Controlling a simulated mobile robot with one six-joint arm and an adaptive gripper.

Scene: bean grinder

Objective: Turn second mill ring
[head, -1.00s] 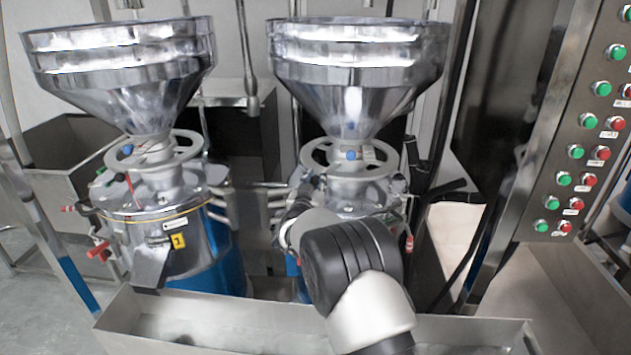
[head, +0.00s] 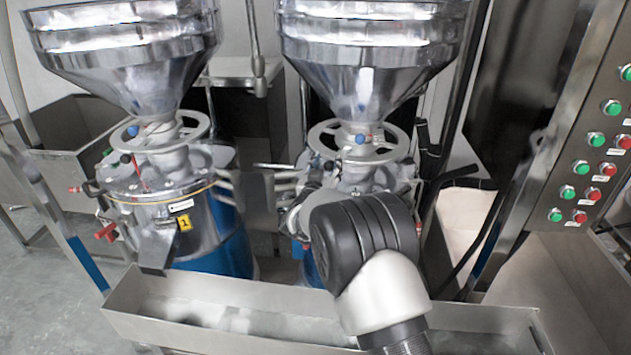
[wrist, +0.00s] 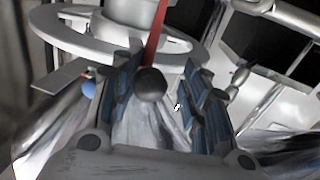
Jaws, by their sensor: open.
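The second mill's grey ring (head: 316,137) is a spoked handwheel below the right-hand steel hopper (head: 370,75) in the head view. It is also the pale curved rim in the wrist view (wrist: 50,36). My gripper (wrist: 157,75) is open, with its blue-grey padded fingers near the ring's near edge. A black ball knob (wrist: 151,86) on a red stem (wrist: 157,35) shows between the fingers; I cannot tell whether they touch it. A blue knob (wrist: 88,90) lies left of the gripper. In the head view my arm hides the fingers and part of the mill.
The first mill with its own ring (head: 200,125) and yellow tag (head: 184,223) stands to the left. A steel trough (head: 250,322) runs in front of both mills. A panel of green and red buttons (head: 590,150) stands to the right. Black pipes (head: 450,180) stand beside the second mill.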

